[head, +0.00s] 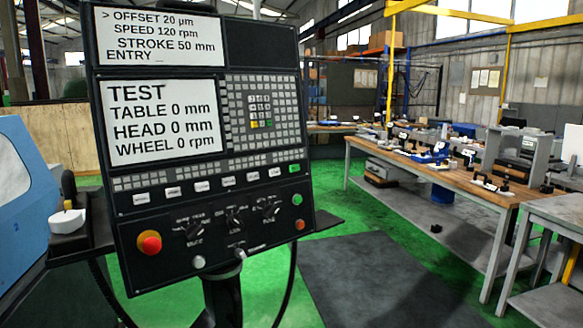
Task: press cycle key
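The black control panel (215,275) of the grinder stands upright and slightly tilted at the left of the head view. A row of white labelled keys (227,180) crosses its middle, with labels too small to read. A small green key (295,168) sits at the right end of this area. A round green button (297,200) and a round orange-red button (300,225) lie below it. I cannot tell which one is the cycle key. The upper screen (160,37) reads OFFSET, SPEED, STROKE and ENTRY; the lower screen (162,121) reads TEST with zero values. Neither gripper is in view.
A large red knob (149,243) and several rotary switches (235,217) sit low on the panel. A blue machine body (20,190) stands at the left edge. Workbenches with tools (450,177) stand at the right. Green floor and a dark mat (375,275) lie clear between.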

